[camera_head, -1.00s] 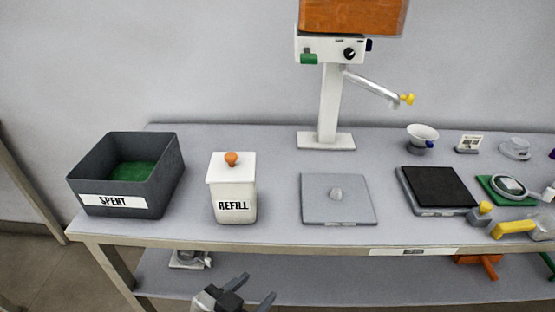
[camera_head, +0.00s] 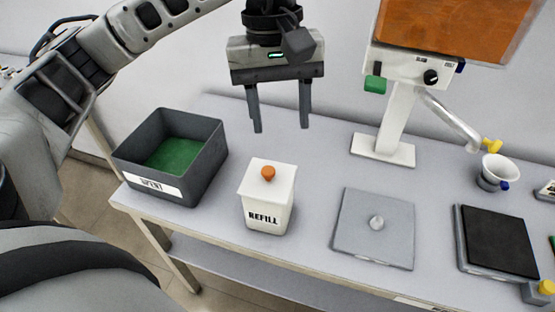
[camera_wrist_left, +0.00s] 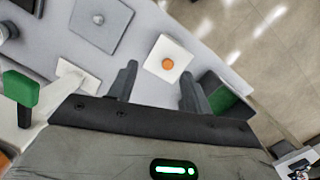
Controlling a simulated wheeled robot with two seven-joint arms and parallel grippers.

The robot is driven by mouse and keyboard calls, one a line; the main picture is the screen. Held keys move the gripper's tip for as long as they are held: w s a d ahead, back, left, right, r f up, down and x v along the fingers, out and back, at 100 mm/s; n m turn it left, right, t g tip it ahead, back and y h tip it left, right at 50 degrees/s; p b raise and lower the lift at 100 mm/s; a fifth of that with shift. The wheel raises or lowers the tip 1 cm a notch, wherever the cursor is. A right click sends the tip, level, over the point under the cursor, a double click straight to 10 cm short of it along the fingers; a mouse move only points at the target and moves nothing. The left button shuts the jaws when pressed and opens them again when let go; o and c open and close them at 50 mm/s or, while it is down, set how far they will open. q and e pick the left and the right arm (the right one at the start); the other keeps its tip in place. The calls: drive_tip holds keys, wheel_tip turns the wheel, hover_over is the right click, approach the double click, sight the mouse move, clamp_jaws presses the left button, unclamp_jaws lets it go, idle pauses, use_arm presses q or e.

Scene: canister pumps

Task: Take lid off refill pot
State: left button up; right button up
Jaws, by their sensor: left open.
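The white refill pot (camera_head: 267,211) stands upright on the grey table, marked REFILL. Its square white lid (camera_head: 284,179) with an orange knob (camera_head: 268,173) sits on top. My left gripper (camera_head: 280,130) is open and empty, pointing down above the pot, apart from it. In the left wrist view the lid (camera_wrist_left: 155,58) and its orange knob (camera_wrist_left: 168,64) show beyond and between the open fingers (camera_wrist_left: 158,82). My right gripper is not seen in either view.
A dark SPENT bin (camera_head: 205,160) with a green bottom stands left of the pot. Right of it lies a grey plate (camera_head: 350,225) with a small knob. A dispenser on a white post (camera_head: 395,120) stands behind, with a black-topped scale (camera_head: 498,240) farther right.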

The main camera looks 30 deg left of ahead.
use_arm(q)
drive_tip(key=a+r+y, duration=0.1)
drive_tip(key=a, duration=0.1)
drive_tip(key=b, duration=0.1)
approach(268, 171)
drive_tip(key=shift+s+d+f+t, duration=0.1)
drive_tip(key=shift+s+f+t, duration=0.1)
drive_tip(key=shift+f, duration=0.4)
drive_tip(key=shift+s+d+f+t, duration=0.1)
drive_tip(key=shift+s+f+t, duration=0.1)
drive_tip(key=shift+f, duration=0.4)
wheel_tip(268, 171, down, 5)
drive_tip(key=shift+f+p, duration=0.2)
drive_tip(key=shift+p, duration=0.45)
drive_tip(key=shift+f, duration=0.4)
clamp_jaws()
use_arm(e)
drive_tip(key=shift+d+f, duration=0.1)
